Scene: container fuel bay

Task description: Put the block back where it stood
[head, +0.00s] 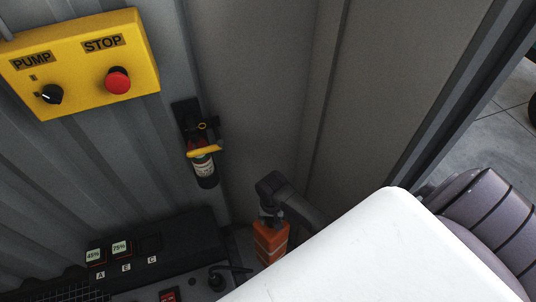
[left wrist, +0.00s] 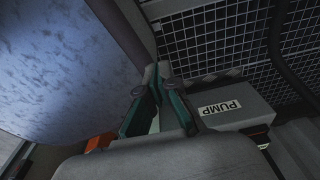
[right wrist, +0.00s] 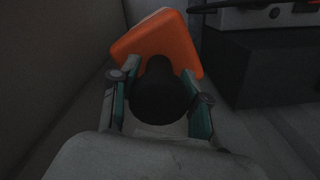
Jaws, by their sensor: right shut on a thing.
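The orange block (head: 270,243) is at the lower middle of the head view, near the container's corner. My right gripper (head: 270,216) is above it and shut on its dark round knob. In the right wrist view, my right gripper (right wrist: 160,92) has its fingers on both sides of that knob, and the orange block (right wrist: 158,46) looks tilted beyond it. I cannot tell if the block touches anything below. My left gripper (left wrist: 157,80) shows in the left wrist view, its fingertips close together with nothing seen held. It does not show in the head view.
A yellow PUMP and STOP panel (head: 82,62) and a small extinguisher (head: 203,164) hang on the wall. A black unit with slots lettered A, E and C (head: 180,238) lies left of the block. A grey PUMP box (left wrist: 240,104) shows in the left wrist view.

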